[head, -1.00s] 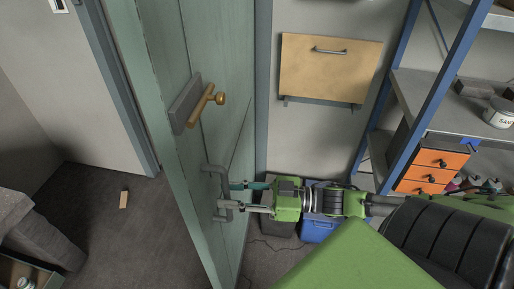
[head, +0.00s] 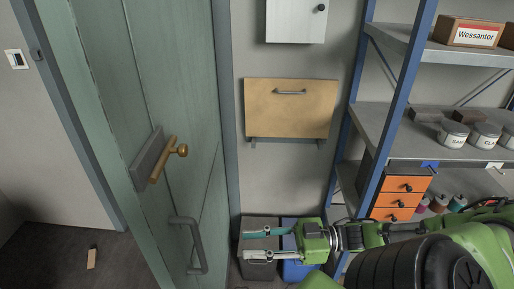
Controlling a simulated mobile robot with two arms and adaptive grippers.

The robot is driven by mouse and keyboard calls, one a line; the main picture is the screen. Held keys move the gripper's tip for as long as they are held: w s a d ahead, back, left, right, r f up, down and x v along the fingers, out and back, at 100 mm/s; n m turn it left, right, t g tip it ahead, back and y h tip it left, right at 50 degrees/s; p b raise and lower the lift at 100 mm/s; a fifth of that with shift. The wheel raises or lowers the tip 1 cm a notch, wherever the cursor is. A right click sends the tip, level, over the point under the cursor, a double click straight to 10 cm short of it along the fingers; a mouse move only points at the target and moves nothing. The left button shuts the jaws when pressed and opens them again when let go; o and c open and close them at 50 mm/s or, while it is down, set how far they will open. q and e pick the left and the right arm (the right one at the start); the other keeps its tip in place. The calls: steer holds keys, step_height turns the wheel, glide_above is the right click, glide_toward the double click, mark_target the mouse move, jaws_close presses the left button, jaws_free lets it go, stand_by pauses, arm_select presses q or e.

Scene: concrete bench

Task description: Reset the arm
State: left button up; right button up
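My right gripper (head: 258,244) is green with two separated fingers pointing left. It is open and empty, in front of a grey bin and a blue bin. The arm behind it comes in from the lower right. A green door (head: 105,120) stands ajar at the left. Its grey pull handle (head: 190,246) is left of my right gripper, with a clear gap between them. My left gripper is not in view.
Blue-framed shelves (head: 393,105) with jars and an orange drawer unit (head: 399,198) stand at the right, close to my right arm. A wooden wall panel (head: 290,108) hangs behind. A grey bin (head: 258,269) and a blue bin (head: 293,270) stand below. A small wooden piece (head: 92,258) lies on the floor.

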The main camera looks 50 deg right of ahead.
steer(key=shift+s+d, duration=0.2)
stand_by(0.5)
